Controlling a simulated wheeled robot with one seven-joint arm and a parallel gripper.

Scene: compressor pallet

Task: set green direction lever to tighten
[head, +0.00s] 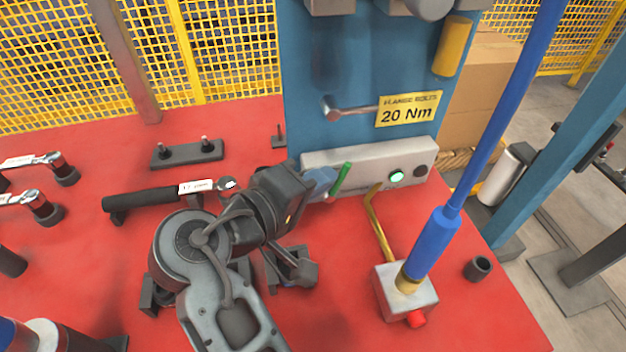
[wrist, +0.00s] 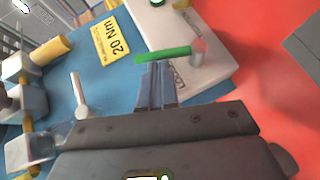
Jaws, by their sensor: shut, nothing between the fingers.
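The green direction lever (head: 342,179) sticks out from the front of a grey control box (head: 316,163). In the wrist view the lever (wrist: 163,55) lies across the picture, with its pivot (wrist: 199,52) at its right end. My gripper (head: 325,184) is shut and empty, close to the lever. In the wrist view my gripper's fingertips (wrist: 158,68) are together just below the lever's middle. I cannot tell whether they touch it.
A lit green button (head: 396,176) sits right of the lever on the box. A blue tool (head: 432,240) stands on a grey block (head: 388,292) with a gold hose. A black torque wrench (head: 150,198) lies to the left. A 20 Nm sign (head: 408,109) hangs above.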

